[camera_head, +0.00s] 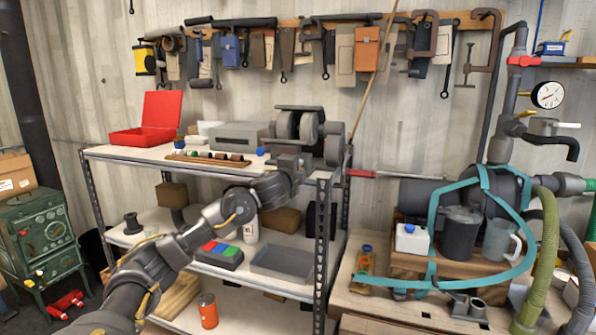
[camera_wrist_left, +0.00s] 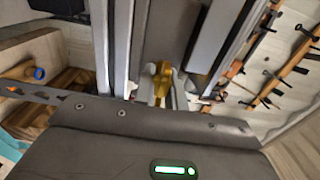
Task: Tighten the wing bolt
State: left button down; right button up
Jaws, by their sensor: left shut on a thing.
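My left arm reaches in from the lower left of the head view. Its gripper (camera_head: 294,158) is at the right end of the upper shelf, right up against the grey bench grinder (camera_head: 302,124). In the left wrist view the two long grey fingers of my left gripper (camera_wrist_left: 162,72) stand on either side of a small gold-coloured piece (camera_wrist_left: 162,80), which looks like the wing bolt. The gripper is shut on it. In the head view the wing bolt is hidden behind my gripper and wrist. My right gripper is not in view.
A wooden strip of small items (camera_head: 207,159), a red open case (camera_head: 148,120) and a grey box (camera_head: 238,135) share the upper shelf. Tools hang on the wall behind. A pump with teal straps (camera_head: 430,235) stands on the bench at right.

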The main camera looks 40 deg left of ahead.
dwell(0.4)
pick_arm(q)
jog(key=c, duration=1.6)
grip_release()
jog(key=v, duration=1)
jog(key=shift+s+d+p, duration=0.2)
jog(key=shift+s+p, duration=0.1)
jog(key=shift+s, duration=0.05)
